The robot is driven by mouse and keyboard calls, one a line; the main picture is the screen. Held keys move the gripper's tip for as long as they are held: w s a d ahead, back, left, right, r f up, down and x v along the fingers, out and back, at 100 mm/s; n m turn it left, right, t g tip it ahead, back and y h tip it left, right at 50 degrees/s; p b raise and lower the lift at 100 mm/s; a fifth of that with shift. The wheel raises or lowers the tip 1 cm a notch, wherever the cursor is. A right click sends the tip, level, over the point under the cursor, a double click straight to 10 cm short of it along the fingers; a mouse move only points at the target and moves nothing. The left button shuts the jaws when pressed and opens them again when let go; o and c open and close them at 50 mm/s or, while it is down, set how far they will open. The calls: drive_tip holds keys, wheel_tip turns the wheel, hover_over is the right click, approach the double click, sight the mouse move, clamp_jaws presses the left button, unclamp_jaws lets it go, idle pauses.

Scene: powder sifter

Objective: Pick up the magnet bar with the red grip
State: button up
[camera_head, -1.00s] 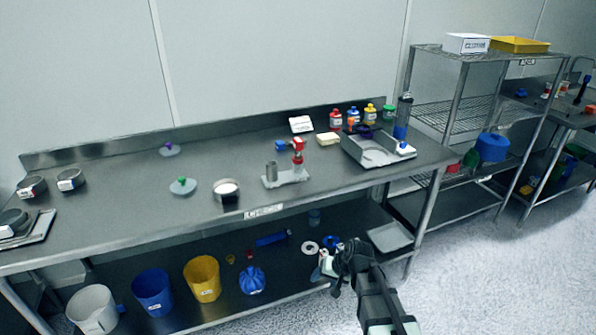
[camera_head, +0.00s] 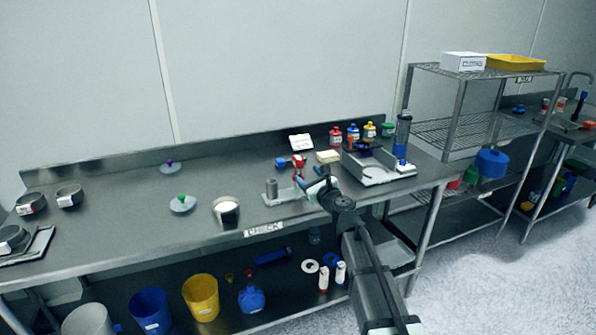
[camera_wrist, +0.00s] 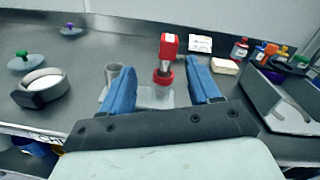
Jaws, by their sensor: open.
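The magnet bar with the red grip (camera_wrist: 169,44) stands upright between the finger lines in the wrist view, with a metal shaft below the grip and a red ring at its foot. It also shows in the head view (camera_head: 298,161), partly crowded by my gripper. It stands at a pale stand (camera_wrist: 150,97) beside a grey metal cylinder (camera_wrist: 113,72).
A round dish (camera_head: 226,212) sits left of the stand.

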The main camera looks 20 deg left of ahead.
sight(301, 162)
drive_tip(key=w+a+m, duration=0.1)
drive_tip(key=w, duration=0.1)
drive_tip(key=w+a+m, duration=0.1)
drive_tip(key=w+a, duration=0.1)
drive_tip(key=w+a+m, duration=0.2)
drive_tip(key=w, duration=0.1)
drive_tip(key=shift+a+t+h, duration=0.1)
drive_tip(key=shift+t+h, duration=0.2)
drive_tip(key=shift+t, duration=0.1)
drive_tip(key=shift+f+x, duration=0.2)
drive_tip(key=shift+x, duration=1.1)
drive_tip(key=shift+f+x, duration=0.2)
drive_tip(key=shift+x, duration=1.15)
drive_tip(key=shift+s+a, duration=0.15)
clamp_jaws()
